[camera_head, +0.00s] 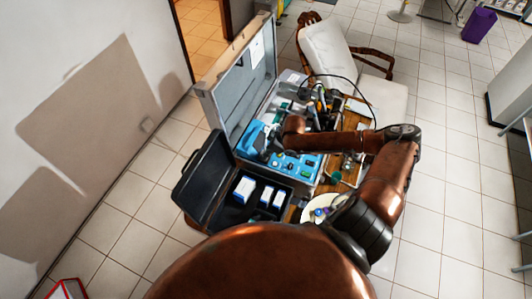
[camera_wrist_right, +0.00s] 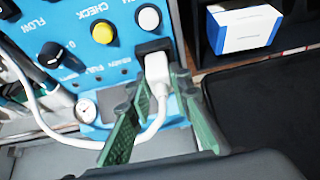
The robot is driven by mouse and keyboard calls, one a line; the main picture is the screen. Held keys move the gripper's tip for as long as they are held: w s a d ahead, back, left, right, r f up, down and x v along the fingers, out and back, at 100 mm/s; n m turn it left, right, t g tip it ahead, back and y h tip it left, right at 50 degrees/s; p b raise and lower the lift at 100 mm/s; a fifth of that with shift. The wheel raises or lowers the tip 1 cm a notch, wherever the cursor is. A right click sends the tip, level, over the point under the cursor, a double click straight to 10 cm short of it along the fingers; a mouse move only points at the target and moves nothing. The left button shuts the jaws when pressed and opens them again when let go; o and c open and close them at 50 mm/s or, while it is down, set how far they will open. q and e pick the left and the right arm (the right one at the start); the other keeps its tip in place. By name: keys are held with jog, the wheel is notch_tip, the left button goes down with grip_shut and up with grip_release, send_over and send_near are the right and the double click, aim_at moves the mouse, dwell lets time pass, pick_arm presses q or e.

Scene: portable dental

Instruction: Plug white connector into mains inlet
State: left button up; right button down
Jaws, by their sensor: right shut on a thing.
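The white connector (camera_wrist_right: 157,72) is between the two green fingers of my right gripper (camera_wrist_right: 156,88), which is shut on it. The connector's front end is at the black mains inlet (camera_wrist_right: 148,46) on the blue panel (camera_wrist_right: 120,65); how deep it sits cannot be told. A white cable (camera_wrist_right: 70,138) runs from the connector and loops left below the panel. In the head view my right arm reaches over the open metal case with the blue panel (camera_head: 285,160), and the connector is too small to make out. My left gripper is not in view.
Knobs, a yellow button (camera_wrist_right: 102,32) and a gauge (camera_wrist_right: 86,110) are close to the inlet. An open black case (camera_head: 205,170) with blue-and-white boxes (camera_head: 244,188) stands in front of the metal case.

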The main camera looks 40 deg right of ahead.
jog(key=shift+f, duration=0.35)
jog(key=c, duration=1.7)
grip_release()
jog(key=v, duration=1.2)
